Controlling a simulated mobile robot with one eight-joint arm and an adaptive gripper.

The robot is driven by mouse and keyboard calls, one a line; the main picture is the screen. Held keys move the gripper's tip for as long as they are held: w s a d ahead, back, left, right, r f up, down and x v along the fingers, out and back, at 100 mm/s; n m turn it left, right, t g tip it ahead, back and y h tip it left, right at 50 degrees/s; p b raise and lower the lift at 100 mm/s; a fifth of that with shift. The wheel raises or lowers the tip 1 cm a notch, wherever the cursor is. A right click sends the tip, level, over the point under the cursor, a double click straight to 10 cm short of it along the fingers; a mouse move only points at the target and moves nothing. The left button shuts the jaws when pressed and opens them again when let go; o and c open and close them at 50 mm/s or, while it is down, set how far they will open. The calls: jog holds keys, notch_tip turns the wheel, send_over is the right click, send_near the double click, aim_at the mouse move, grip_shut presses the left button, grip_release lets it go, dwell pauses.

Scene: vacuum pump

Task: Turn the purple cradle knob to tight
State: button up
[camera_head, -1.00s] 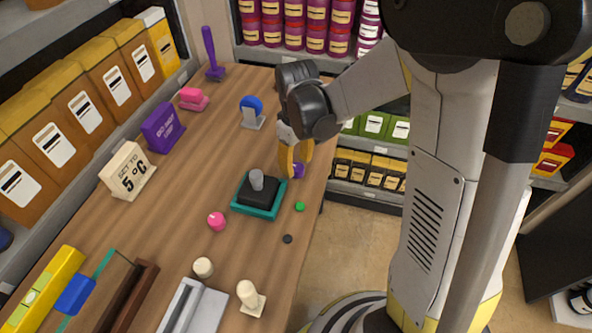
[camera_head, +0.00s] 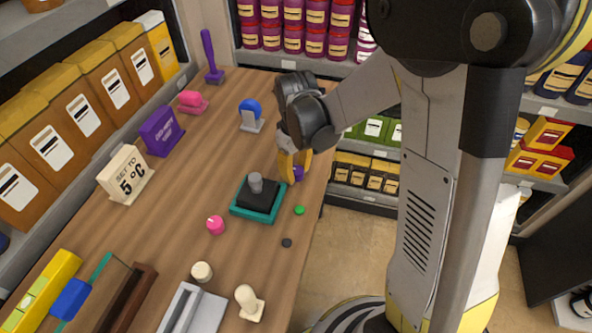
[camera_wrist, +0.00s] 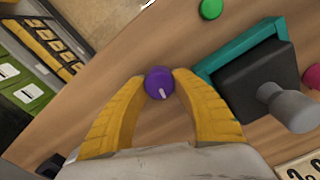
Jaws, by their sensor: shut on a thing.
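The purple cradle knob (camera_wrist: 159,83) is a small round knob on the wooden table with a white mark on its top. In the wrist view the mark points down and slightly right. My gripper (camera_wrist: 159,86) has yellow fingers closed on both sides of the knob. In the head view, my gripper (camera_head: 293,173) reaches down to the table, and a bit of the purple knob (camera_head: 299,173) shows beside its fingers. Next to it is the teal cradle (camera_head: 240,213) with a black block and grey post (camera_head: 256,183); it also shows in the wrist view (camera_wrist: 215,66). Any tight marking is not visible.
A green button (camera_head: 299,210), a dark button (camera_head: 287,242) and a pink knob (camera_head: 215,225) are near the cradle. A blue-topped piece (camera_head: 250,112) stands behind. A sign reading 5 °C (camera_head: 125,174) stands at left. The table edge is right of the knob.

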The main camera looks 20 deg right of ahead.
jog(key=shift+m, duration=0.4)
jog(key=m, duration=0.6)
jog(key=shift+d+m, duration=0.1)
jog(key=shift+m, duration=0.2)
jog(key=m, duration=0.4)
jog(key=shift+m, duration=1.9)
jog(key=shift+d, duration=0.1)
jog(key=o, duration=0.9)
